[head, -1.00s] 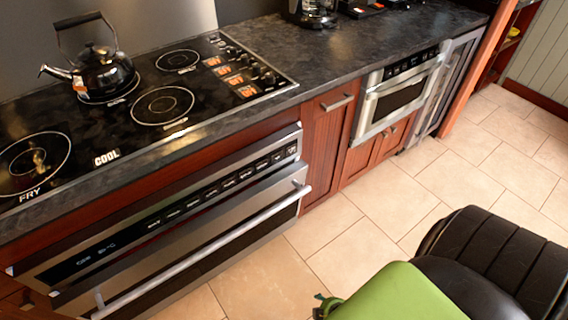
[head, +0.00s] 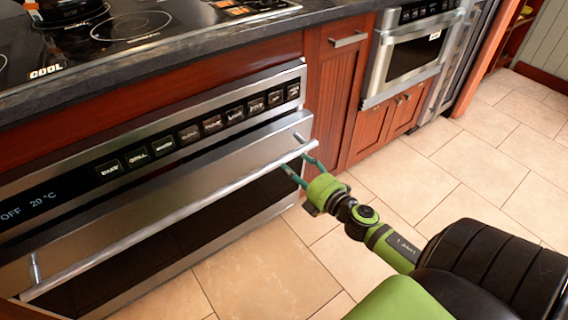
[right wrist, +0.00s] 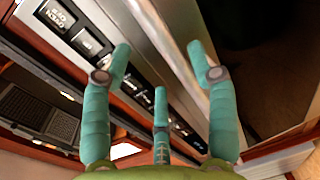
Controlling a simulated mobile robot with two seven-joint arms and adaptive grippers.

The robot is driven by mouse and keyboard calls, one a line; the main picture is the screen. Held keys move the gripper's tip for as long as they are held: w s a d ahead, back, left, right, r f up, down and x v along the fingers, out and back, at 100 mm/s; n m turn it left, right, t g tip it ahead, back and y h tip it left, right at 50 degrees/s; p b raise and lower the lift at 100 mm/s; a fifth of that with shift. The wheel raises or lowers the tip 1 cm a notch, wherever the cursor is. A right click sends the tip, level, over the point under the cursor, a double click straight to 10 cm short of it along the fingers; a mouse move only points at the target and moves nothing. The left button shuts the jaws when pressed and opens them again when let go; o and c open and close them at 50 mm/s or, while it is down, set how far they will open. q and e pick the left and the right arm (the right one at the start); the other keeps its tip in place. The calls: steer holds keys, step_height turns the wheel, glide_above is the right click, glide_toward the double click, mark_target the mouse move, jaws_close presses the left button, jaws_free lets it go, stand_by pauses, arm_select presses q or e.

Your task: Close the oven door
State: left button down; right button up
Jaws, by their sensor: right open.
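The oven (head: 200,160) is built into the cabinet below the cooktop, with a steel front, a dark window and a long bar handle (head: 165,228). Its door (head: 110,225) seems to stand slightly out from the control panel; how far is hard to tell. My green right gripper (head: 296,165) is open at the right end of the handle. In the right wrist view, my teal fingers (right wrist: 158,55) are spread, with the bright handle bar (right wrist: 165,38) running between them. Whether they touch it is unclear. My left gripper is not in view.
The cooktop (head: 150,42) with a black kettle (head: 65,12) is above the oven. A microwave drawer (head: 412,58) is at the right, past a wooden cabinet (head: 335,85). The tiled floor (head: 455,175) is clear.

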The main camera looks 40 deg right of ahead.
mark_target(286, 158)
steer(key=w, duration=0.6)
steer(key=shift+w+f, duration=0.25)
steer(key=shift+f, duration=0.1)
jaws_close()
steer(key=shift+r, duration=0.1)
